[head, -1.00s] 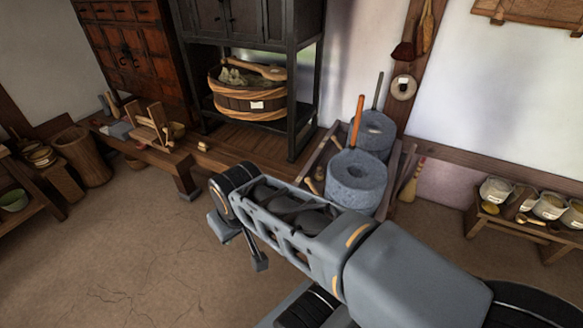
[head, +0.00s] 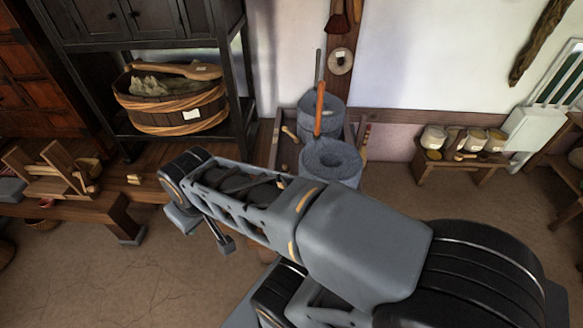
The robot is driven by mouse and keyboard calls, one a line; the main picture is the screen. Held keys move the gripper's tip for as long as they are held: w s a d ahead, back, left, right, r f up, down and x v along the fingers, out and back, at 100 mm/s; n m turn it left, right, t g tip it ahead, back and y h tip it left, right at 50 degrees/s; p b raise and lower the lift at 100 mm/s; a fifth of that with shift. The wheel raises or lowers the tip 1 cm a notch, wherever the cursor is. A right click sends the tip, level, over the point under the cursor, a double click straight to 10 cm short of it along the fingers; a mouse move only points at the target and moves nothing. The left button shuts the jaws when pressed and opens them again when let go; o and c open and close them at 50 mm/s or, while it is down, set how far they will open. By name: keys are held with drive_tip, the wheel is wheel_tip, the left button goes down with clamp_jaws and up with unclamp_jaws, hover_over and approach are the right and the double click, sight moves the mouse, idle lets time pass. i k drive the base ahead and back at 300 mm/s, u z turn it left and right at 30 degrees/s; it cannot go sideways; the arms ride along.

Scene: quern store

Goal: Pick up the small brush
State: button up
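A small brush with a reddish handle (head: 366,134) appears to stand at the right side of the stone querns, partly hidden behind the tray edge. A dark red brush-like thing (head: 338,23) hangs on the wooden post above; I cannot tell which one the task names. My gripper (head: 206,231) hangs below the far end of my arm, over the floor left of the querns. Its two finger ends look apart, with nothing between them. It is well away from both brushes.
Two grey stone querns (head: 331,162) stand in a wooden tray, one with an orange handle (head: 320,108). A low bench (head: 85,212) with wooden tools stands left. A rope-bound tub (head: 172,103) sits in a black cabinet. A small bench (head: 463,166) with bowls stands right. Floor is clear front left.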

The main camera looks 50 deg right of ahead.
sight(285, 169)
drive_tip(key=z, duration=0.95)
drive_tip(key=i, duration=0.85)
drive_tip(key=z, duration=0.9)
